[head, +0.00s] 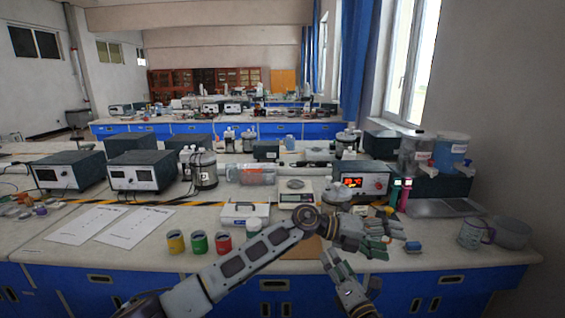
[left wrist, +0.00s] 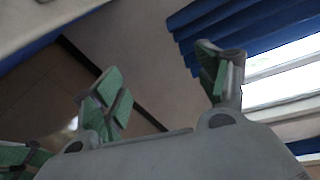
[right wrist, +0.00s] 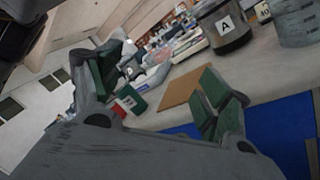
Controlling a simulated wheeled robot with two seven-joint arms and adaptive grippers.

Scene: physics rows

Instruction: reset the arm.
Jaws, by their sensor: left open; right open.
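My left arm (head: 245,258) reaches across from the lower left over the front of the bench. Its gripper (head: 385,240) is open above the bench's right part, and nothing shows between its green-padded fingers in the left wrist view (left wrist: 162,88). My right gripper (head: 340,268) is lower and a little to the left, in front of the bench edge, with fingers pointing up. It is open and empty in the right wrist view (right wrist: 160,95). The two grippers are close together; whether they touch is unclear.
A scale (head: 296,198), a red-display device (head: 362,183), a mug (head: 474,234) and a metal pot (head: 512,233) stand on the bench. A brown board (head: 305,250) lies partly hidden behind the arm.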

